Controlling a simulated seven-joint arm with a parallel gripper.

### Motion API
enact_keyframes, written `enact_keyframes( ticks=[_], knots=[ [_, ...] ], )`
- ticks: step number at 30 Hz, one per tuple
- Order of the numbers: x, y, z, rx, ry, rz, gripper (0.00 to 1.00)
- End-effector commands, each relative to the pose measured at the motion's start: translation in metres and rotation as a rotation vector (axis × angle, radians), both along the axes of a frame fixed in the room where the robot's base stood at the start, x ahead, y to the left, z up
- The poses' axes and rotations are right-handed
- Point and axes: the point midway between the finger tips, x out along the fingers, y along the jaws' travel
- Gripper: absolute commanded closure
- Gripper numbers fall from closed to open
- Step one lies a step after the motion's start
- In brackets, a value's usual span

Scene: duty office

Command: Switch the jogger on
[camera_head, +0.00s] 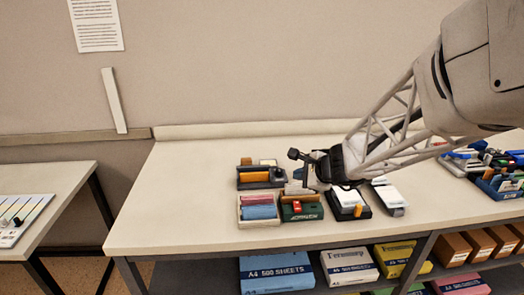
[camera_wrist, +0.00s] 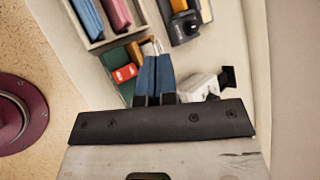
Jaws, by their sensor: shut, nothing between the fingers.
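A small dark green unit with pale lettering on its front (camera_head: 301,215) stands at the front of the table; I take it for the jogger, though the lettering is too small to read. A red part like a switch (camera_head: 296,206) sits on it. In the wrist view the green body (camera_wrist: 125,86) and the red part (camera_wrist: 124,72) lie just left of my fingers. My gripper (camera_wrist: 156,60) is shut and empty, its two blue fingers side by side.
A pale tray with pink and blue pieces (camera_head: 241,222) stands close left of the green unit. A black tray (camera_head: 243,185) is behind it. A black holder with white cards (camera_head: 361,213) is at right. The table's left part (camera_head: 165,210) is clear.

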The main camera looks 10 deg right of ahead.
Motion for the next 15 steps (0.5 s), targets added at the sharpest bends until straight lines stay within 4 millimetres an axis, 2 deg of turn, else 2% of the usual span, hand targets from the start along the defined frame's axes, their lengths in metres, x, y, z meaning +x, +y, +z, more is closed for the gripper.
enact_keyframes(
  ticks=[8,15],
  knots=[
    [0.003,0.0,-0.018,0.0,0.002,0.0,1.0],
    [0.007,0.0,-0.042,0.001,0.004,0.0,1.0]
  ],
)
